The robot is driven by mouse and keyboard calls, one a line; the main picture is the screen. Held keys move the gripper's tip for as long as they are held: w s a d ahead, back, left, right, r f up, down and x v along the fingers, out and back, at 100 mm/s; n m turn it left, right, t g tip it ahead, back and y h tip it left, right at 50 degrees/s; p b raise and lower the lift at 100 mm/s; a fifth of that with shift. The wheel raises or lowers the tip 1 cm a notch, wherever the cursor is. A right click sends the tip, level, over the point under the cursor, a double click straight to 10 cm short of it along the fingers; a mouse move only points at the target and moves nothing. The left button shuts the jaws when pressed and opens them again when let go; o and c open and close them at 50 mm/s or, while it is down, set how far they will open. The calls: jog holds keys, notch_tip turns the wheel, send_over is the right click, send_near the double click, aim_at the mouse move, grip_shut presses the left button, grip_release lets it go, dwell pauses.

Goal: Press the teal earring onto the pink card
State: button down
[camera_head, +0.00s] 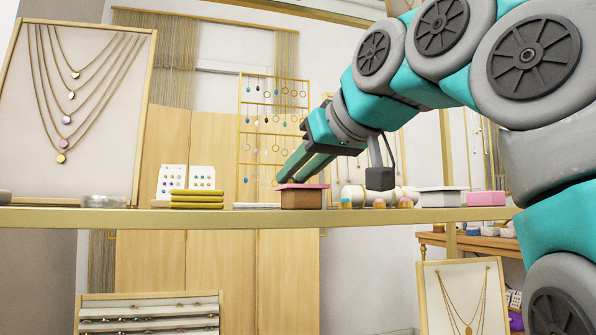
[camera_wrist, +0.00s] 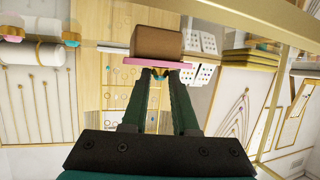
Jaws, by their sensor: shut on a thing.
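The pink card (camera_head: 302,186) lies flat on top of a brown block (camera_head: 302,199) on the counter. In the wrist view the pink card (camera_wrist: 132,63) shows as a thin edge against the brown block (camera_wrist: 157,43). My gripper (camera_head: 281,183) reaches down to the card's left part in the head view. In the wrist view my gripper (camera_wrist: 160,73) is shut on a small gold-and-teal piece, the teal earring (camera_wrist: 160,74), right at the card's surface. I cannot tell whether the earring touches the card. The fingers hide most of the earring, and it cannot be made out in the head view.
On the counter (camera_head: 120,218), stacked yellow-green trays (camera_head: 197,199) and white earring cards (camera_head: 201,177) stand left of the block. Small gold pieces (camera_head: 379,203), a white-topped box (camera_head: 440,197) and a pink box (camera_head: 487,199) stand right. An earring rack (camera_head: 243,130) is behind.

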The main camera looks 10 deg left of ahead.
jog(key=c, duration=0.6)
grip_release()
jog(key=shift+f, duration=0.2)
jog(key=shift+o, duration=1.4)
jog(key=shift+w, duration=0.1)
jog(key=shift+r, duration=0.1)
notch_tip(320, 180, up, 5)
jog(key=p, duration=0.5)
jog(key=shift+s+a+r+p, duration=0.15)
jog(key=shift+s+r+p, duration=0.2)
jog(key=shift+r, duration=0.25)
jog(key=shift+w+r+p, duration=0.25)
jog(key=shift+r+p, duration=0.15)
